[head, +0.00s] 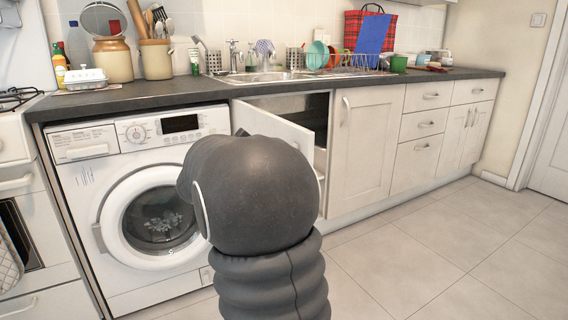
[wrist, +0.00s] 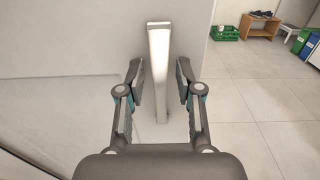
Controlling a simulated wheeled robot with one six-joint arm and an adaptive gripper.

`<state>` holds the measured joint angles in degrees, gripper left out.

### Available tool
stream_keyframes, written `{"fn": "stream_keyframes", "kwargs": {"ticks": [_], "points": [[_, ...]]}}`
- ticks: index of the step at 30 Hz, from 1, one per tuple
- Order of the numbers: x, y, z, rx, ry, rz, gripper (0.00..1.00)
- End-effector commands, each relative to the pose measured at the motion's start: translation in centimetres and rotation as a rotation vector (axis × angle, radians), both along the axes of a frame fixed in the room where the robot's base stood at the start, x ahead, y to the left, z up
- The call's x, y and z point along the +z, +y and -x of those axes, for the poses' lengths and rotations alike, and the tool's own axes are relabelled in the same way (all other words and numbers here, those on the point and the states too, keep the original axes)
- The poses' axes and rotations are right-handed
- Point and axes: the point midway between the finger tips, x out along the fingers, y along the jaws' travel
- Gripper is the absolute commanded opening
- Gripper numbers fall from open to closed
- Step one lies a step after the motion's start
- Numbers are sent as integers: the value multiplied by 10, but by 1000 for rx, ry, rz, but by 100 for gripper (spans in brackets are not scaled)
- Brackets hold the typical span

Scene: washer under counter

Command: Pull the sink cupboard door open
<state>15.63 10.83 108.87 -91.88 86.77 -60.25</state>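The white sink cupboard door (head: 262,120) stands partly open below the sink in the head view, swung out from its left side. The dark cupboard inside (head: 310,108) shows behind it. My arm hides the door's lower part, its handle and my gripper in the head view. In the wrist view, the pale upright bar handle (wrist: 159,45) stands out from the light door face (wrist: 90,35). My gripper (wrist: 160,73) is open, with one finger on each side of the handle. A small gap shows between each finger and the bar.
A washing machine (head: 150,205) stands left of the door. A shut cupboard (head: 365,150) and drawers (head: 420,125) are to its right. Tiled floor (head: 440,250) is clear at the front right. A green crate (wrist: 226,33) and a wooden bench (wrist: 258,25) stand far off.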

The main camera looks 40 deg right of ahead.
Motion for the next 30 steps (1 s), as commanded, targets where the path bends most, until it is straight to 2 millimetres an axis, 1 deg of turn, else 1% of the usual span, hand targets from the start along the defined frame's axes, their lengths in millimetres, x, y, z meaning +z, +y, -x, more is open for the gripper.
{"fn": "stream_keyframes", "kwargs": {"ticks": [7, 11, 14, 21, 24, 27, 30], "points": [[0, 2, -1, 1, 0, 0, 35], [0, 12, -3, 3, 0, -1, 35], [0, 28, -7, 5, 0, -1, 35], [0, 75, -17, 5, 0, -1, 35], [0, 92, -20, 5, 0, 0, 35], [0, 105, -23, 3, -1, -1, 35], [0, 113, -24, 2, 0, -1, 35]]}}
